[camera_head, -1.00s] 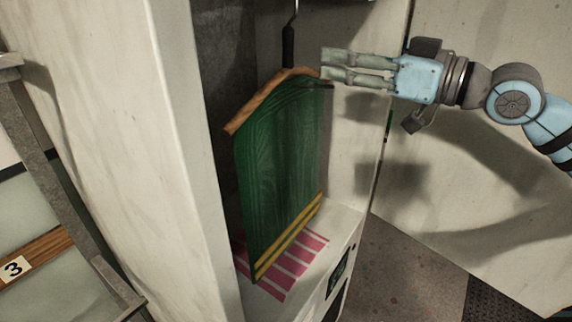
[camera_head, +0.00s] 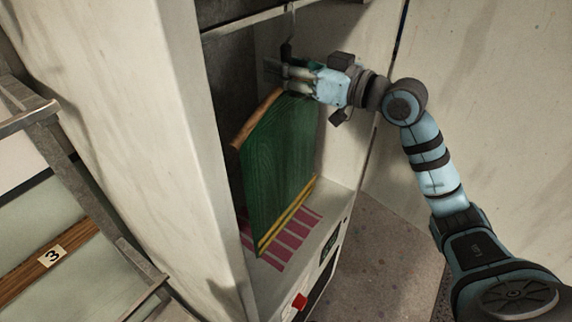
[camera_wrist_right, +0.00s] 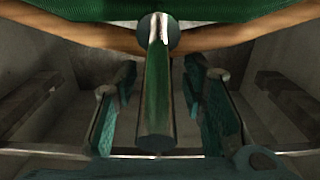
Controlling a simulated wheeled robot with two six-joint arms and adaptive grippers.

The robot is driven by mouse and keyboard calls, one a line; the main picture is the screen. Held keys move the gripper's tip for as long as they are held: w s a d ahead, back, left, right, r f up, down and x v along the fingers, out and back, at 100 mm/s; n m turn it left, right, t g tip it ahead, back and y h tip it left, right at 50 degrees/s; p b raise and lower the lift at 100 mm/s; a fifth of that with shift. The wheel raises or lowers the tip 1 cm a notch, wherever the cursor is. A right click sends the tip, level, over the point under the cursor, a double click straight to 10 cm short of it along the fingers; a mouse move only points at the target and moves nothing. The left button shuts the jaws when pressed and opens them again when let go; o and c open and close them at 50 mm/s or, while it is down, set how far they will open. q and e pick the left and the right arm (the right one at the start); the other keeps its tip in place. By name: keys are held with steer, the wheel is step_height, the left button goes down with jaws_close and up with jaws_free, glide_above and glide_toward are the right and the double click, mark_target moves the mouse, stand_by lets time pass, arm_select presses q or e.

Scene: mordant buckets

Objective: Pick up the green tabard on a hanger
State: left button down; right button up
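The green tabard (camera_head: 278,160), with yellow bands near its hem, hangs on a wooden hanger (camera_head: 252,126) inside a pale cabinet. My right gripper (camera_head: 283,74) is at the hanger's top, by the dark neck under the hook, and partly hides it. In the right wrist view the dark glossy neck (camera_wrist_right: 155,95) stands between the two fingers (camera_wrist_right: 165,108), with a visible gap on each side. The wooden hanger arms (camera_wrist_right: 85,36) and green cloth (camera_wrist_right: 75,10) cross the top of that view. My left gripper is not in view.
The cabinet's left wall (camera_head: 165,130) stands close beside the tabard. A pink-striped floor (camera_head: 285,245) lies below the hem. A rail (camera_head: 250,20) runs above. A red knob (camera_head: 299,300) is on the front. Steps marked 3 (camera_head: 52,256) are at left.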

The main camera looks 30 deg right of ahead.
steer(key=shift+d, duration=0.1)
steer(key=c, duration=0.6)
jaws_close()
